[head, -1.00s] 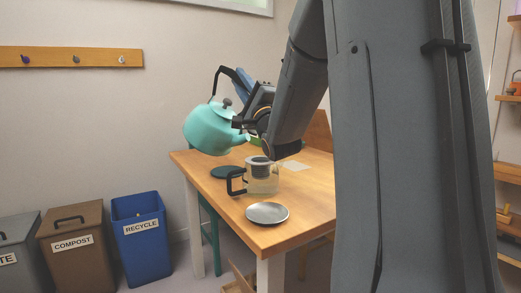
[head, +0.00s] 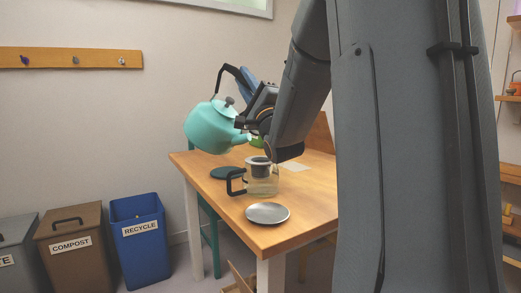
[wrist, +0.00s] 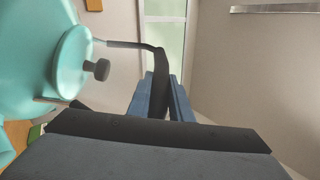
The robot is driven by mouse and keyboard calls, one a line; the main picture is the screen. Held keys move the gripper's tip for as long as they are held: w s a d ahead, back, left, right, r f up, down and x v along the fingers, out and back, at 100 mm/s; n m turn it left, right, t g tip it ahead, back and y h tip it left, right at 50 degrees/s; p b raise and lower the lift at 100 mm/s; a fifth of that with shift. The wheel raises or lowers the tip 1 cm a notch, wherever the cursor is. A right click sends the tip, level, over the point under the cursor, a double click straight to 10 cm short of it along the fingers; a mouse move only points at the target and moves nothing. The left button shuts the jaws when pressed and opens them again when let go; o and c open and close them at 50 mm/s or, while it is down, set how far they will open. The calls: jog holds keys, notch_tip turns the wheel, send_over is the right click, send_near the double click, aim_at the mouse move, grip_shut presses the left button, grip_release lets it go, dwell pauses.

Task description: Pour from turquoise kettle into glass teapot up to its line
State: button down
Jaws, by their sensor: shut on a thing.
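The turquoise kettle (head: 212,127) is held in the air above the table, tilted with its spout down to the right, near the teapot's mouth. My gripper (head: 246,82) is shut on the kettle's black handle; in the wrist view the blue fingers (wrist: 163,98) close around the handle, beside the kettle's lid (wrist: 75,62). The glass teapot (head: 262,182) stands upright on the table below the spout, with a black handle on its left and a dark infuser at its top. Its line and any liquid level are too small to make out. No stream shows clearly.
The wooden table (head: 222,199) also carries a grey plate (head: 267,213) in front of the teapot, a dark round mat (head: 226,172) behind it and a pale card (head: 293,166). Brown compost (head: 72,246) and blue recycle (head: 140,240) bins stand on the floor at left.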

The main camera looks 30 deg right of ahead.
jog(key=shift+s+d+r+m+t+h+b, duration=0.1)
jog(key=shift+s+d+m+t+h+b, duration=0.4)
jog(key=shift+s+m+h+b, duration=0.45)
jog(key=shift+s+d+m+t+h+b, duration=0.45)
jog(key=shift+s+d+m+b, duration=0.25)
jog(key=shift+b, duration=0.5)
dwell(5.8)
